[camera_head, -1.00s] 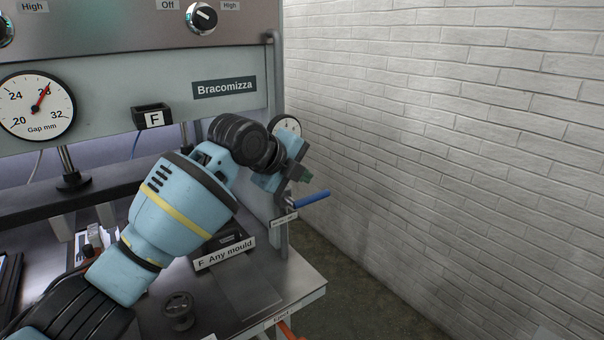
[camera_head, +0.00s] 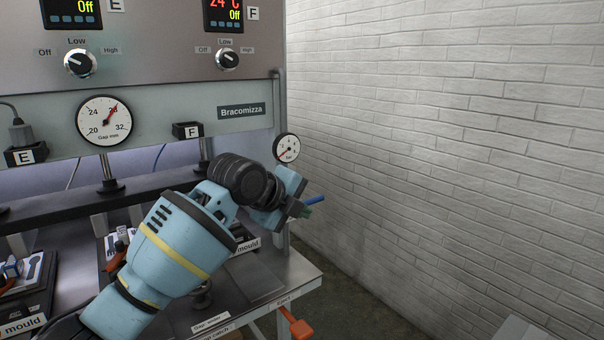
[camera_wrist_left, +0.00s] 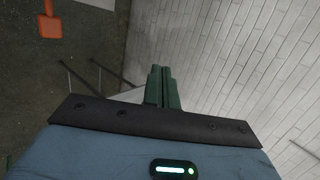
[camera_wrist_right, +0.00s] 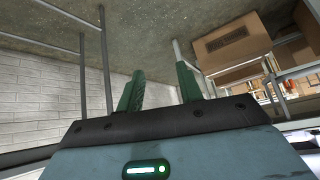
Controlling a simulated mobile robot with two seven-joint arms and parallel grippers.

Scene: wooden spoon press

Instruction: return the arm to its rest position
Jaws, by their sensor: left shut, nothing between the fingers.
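My left arm reaches across the front of the press in the head view, with the left gripper (camera_head: 305,209) at the press's right side, close to a blue handle (camera_head: 315,200). In the left wrist view the two green fingers (camera_wrist_left: 162,88) are together with nothing between them. My right gripper does not show in the head view. In the right wrist view its two green fingers (camera_wrist_right: 160,90) stand apart, with nothing between them.
The press (camera_head: 170,120) has gauges and knobs. A red-orange lever end (camera_head: 301,329) sticks out below the bench edge. A white brick wall (camera_head: 450,130) stands at the right. Cardboard boxes (camera_wrist_right: 233,44) sit on a rack in the right wrist view.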

